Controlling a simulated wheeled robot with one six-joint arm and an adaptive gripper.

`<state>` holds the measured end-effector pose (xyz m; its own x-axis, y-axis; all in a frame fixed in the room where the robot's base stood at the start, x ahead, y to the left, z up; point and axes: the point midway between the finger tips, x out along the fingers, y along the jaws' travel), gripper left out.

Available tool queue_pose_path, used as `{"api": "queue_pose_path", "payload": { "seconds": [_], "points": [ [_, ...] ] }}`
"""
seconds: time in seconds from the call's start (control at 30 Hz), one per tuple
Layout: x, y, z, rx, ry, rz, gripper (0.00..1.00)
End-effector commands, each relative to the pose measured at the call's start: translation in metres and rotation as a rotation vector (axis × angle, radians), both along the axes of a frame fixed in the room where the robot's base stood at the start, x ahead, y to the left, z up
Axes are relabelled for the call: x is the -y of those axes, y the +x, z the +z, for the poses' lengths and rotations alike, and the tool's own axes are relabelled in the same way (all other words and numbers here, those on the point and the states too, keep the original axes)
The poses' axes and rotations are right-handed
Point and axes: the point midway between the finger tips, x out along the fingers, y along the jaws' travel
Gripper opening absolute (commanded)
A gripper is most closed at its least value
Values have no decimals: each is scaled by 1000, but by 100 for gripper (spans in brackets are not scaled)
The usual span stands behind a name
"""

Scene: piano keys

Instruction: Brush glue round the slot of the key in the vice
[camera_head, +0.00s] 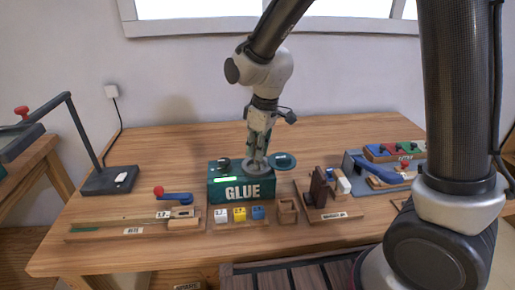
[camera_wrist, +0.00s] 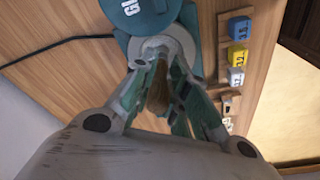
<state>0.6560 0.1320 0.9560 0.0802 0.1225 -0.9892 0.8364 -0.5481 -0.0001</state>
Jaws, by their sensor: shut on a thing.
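My gripper (camera_head: 257,158) points down over the green glue pot (camera_head: 241,192), which has a large GLUE label. In the wrist view my gripper (camera_wrist: 160,88) is shut on a brown brush handle (camera_wrist: 158,88). The brush points into the pot's pale round opening (camera_wrist: 172,45); its bristles are hidden. A round teal lid (camera_head: 284,161) is open to the right of the opening. At the front left, a long wooden piece (camera_head: 125,222) lies beside a blue lever with a red knob (camera_head: 158,191). I cannot tell which piece is the key in the vice, and its slot is not discernible.
Small white, yellow and blue blocks (camera_head: 240,214) stand in front of the pot. A small wooden box (camera_head: 287,210) and a dark upright stand (camera_head: 318,189) are to the right. A blue-grey fixture (camera_head: 375,175) is farther right. A lamp (camera_head: 108,180) stands left. The back left tabletop is clear.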

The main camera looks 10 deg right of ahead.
Motion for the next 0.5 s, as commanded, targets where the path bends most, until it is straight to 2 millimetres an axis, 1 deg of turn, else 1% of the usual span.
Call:
{"api": "queue_pose_path", "payload": {
  "seconds": [0.37, 0.5],
  "points": [
    [0, -1, -1, -2, -1, -1, 0],
    [0, 0, 6, 0, 0, 0, 0]
  ]
}}
